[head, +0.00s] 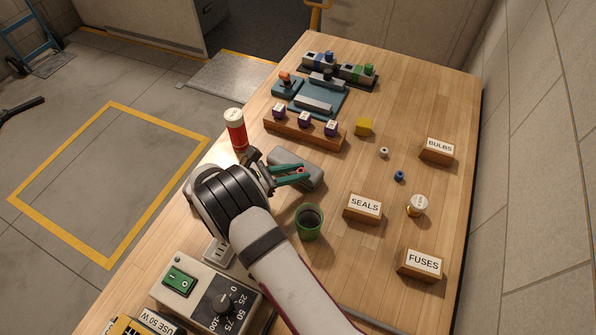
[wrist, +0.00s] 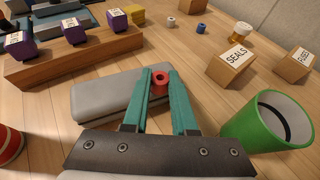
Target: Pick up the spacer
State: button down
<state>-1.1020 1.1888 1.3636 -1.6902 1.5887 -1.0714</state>
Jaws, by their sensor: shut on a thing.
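A small red ring-shaped spacer (wrist: 160,79) with a dark hole sits between the tips of my gripper's green fingers in the wrist view. My gripper (wrist: 160,85) is shut on it. Two similar small rings stand apart on the table, a white one (head: 384,152) and a blue one (head: 400,175).
A green cup (head: 309,224) stands close to my gripper's right. A red jar (head: 235,129) and a wooden rack (head: 303,132) with purple blocks are to the left and behind. Labelled wooden blocks SEALS (head: 363,208), FUSES (head: 421,265) and BULBS (head: 438,150) stand right.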

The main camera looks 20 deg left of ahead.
jog(key=w+d+r, duration=0.1)
jog(key=d+r, duration=0.9)
jog(key=d, duration=0.1)
jog(key=n+t+y, duration=0.2)
jog(key=n+y, duration=0.3)
send_over(291, 161)
jog(key=s+d, duration=0.1)
notch_tip(291, 161, down, 6)
jog(key=shift+s+r, duration=0.1)
jog(key=shift+s, duration=0.05)
notch_tip(291, 161, down, 4)
jog(key=shift+a+f, duration=0.1)
jog(key=shift+f, duration=0.05)
jog(key=shift+f+m, duration=0.1)
jog(key=shift+m, duration=0.2)
jog(key=c, duration=0.7)
grip_release()
